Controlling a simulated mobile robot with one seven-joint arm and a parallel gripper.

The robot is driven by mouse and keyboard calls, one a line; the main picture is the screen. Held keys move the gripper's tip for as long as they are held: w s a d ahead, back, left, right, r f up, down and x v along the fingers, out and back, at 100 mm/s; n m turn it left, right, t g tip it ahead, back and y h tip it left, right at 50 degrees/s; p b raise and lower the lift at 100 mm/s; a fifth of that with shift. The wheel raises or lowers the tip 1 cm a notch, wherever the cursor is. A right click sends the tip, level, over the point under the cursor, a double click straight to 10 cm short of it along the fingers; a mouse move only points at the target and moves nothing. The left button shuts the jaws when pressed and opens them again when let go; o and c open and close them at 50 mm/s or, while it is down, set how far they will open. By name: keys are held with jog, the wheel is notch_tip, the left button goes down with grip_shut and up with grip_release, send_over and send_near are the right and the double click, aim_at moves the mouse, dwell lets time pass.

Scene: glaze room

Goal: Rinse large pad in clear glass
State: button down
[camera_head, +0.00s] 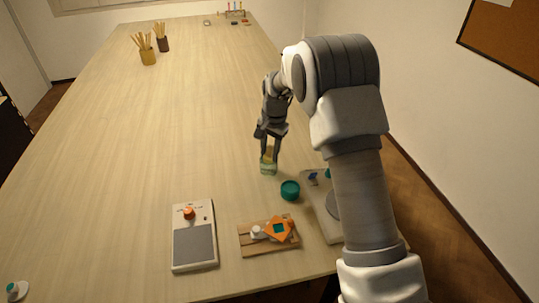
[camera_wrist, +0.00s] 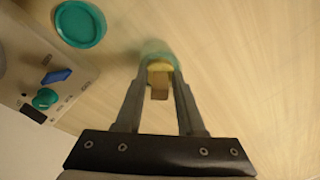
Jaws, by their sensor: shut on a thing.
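My gripper (camera_head: 269,150) points down at the clear, green-tinted glass (camera_head: 268,169) on the table. Its fingers are shut on the pad, a yellowish piece (camera_wrist: 160,66) with a brown part (camera_wrist: 160,90) nearer the wrist. In the wrist view the glass (camera_wrist: 157,47) shows around and behind the pad and fingertips. The pad is at the mouth of the glass, and its lower part seems to be inside. How deep it reaches, and any water, I cannot tell.
A teal round dish (camera_head: 290,190) stands close to the glass. A grey device (camera_head: 323,215) with blue and green knobs is partly behind my arm. A wooden board (camera_head: 262,246) with small orange and white items and a panel with an orange knob (camera_head: 189,213) lie in front.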

aim_at(269, 145)
jog(key=shift+r+p, duration=1.25)
jog(key=shift+r, duration=0.45)
jog(key=shift+r+p, duration=1.1)
jog(key=shift+r, duration=0.7)
